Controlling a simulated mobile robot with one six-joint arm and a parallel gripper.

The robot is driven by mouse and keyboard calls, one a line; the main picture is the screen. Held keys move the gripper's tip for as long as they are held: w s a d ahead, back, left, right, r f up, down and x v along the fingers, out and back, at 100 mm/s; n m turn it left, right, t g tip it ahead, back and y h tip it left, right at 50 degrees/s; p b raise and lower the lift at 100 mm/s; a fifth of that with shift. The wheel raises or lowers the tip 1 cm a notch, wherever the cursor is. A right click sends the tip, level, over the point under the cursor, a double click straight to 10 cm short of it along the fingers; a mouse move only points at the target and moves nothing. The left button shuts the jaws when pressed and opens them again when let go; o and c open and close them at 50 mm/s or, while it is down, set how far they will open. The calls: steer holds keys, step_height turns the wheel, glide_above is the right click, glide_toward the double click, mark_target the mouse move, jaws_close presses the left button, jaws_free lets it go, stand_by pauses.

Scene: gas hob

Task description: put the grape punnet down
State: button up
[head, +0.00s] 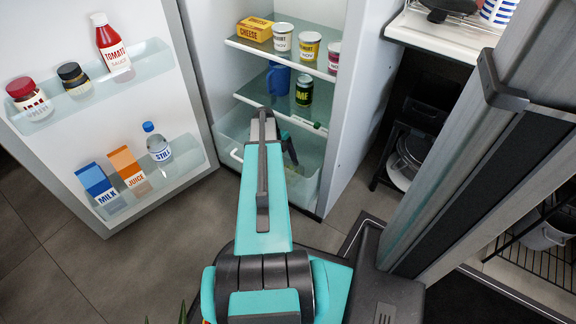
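I cannot make out a grape punnet in the head view. My arm reaches forward into the open fridge, over the clear bottom drawer (309,186). A small dark and teal part beyond the arm, which looks like my gripper (290,150), shows at the drawer. Its fingers are mostly hidden behind my arm links, so whether it is open, shut or holding something cannot be seen.
The upper shelf holds a cheese box (254,29) and several pots. The shelf below holds a blue jug (279,78) and a green can (304,90). The open fridge door (165,85), with bottles, jars and cartons, stands left. A cabinet is right.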

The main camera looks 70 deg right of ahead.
steer(key=shift+r, duration=0.15)
steer(key=shift+r, duration=0.25)
steer(key=p+v, duration=0.5)
steer(key=v, duration=0.6)
steer(key=shift+w+r, duration=0.25)
steer(key=shift+r, duration=0.1)
stand_by(0.3)
